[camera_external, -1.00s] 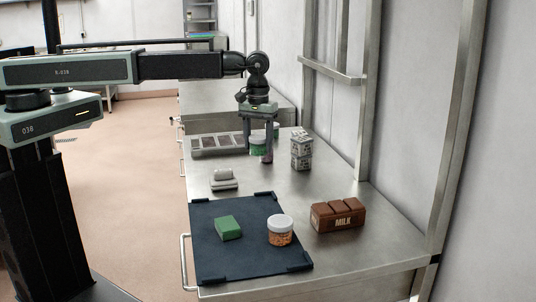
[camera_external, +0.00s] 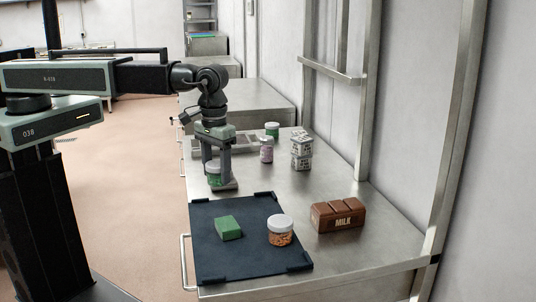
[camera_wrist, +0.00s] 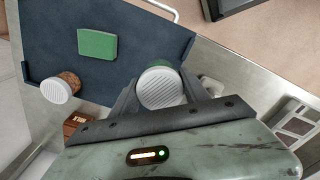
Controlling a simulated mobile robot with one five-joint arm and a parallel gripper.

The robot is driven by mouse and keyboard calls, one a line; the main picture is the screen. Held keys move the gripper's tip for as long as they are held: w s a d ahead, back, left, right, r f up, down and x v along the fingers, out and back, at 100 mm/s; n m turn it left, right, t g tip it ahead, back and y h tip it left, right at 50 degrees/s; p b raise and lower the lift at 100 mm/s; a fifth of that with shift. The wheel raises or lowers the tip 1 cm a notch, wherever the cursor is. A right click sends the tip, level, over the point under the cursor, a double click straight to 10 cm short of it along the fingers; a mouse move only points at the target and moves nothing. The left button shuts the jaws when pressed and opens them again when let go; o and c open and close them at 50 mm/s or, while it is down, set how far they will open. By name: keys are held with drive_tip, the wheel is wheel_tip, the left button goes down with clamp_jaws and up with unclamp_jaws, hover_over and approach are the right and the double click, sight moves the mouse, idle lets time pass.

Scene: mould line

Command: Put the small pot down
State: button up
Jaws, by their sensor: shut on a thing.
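The small pot (camera_external: 214,175) has a white lid and a green body. My gripper (camera_external: 216,181) is shut on it, with a finger on either side, over the near left part of the steel bench. In the wrist view the pot's round white lid (camera_wrist: 161,88) sits between the finger tips. I cannot tell whether the pot's base touches the block or the bench.
A dark mat (camera_external: 210,258) in front bears a green block (camera_external: 228,228) and a white-lidded jar (camera_external: 280,232). A brown MILK bar (camera_external: 338,215) lies right of it. Patterned boxes (camera_external: 301,153), a pink jar (camera_external: 266,152), a green jar (camera_external: 272,130) and a metal tray (camera_external: 240,142) stand behind.

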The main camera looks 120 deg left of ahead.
drive_tip(key=d+f+m+b, duration=0.2)
drive_tip(key=d+m, duration=0.1)
drive_tip(key=d, duration=1.6)
drive_tip(key=b, duration=0.1)
hover_over(225, 264)
drive_tip(key=shift+s+f, duration=0.4)
drive_tip(key=shift+f, duration=0.45)
drive_tip(key=shift+w, duration=0.5)
wheel_tip(225, 264, down, 4)
drive_tip(key=b, duration=0.4)
drive_tip(key=shift+s, duration=0.15)
drive_tip(key=o, duration=1.5)
drive_tip(key=shift+r, duration=0.1)
drive_tip(key=shift+c, duration=0.2)
wheel_tip(225, 264, up, 13)
drive_tip(key=p, duration=1.3)
drive_tip(key=s+m, duration=1.3)
drive_tip(key=s, duration=1.3)
drive_tip(key=shift+s+a+f+b, duration=0.35)
drive_tip(key=shift+s+a, duration=0.05)
drive_tip(key=shift+a, duration=0.05)
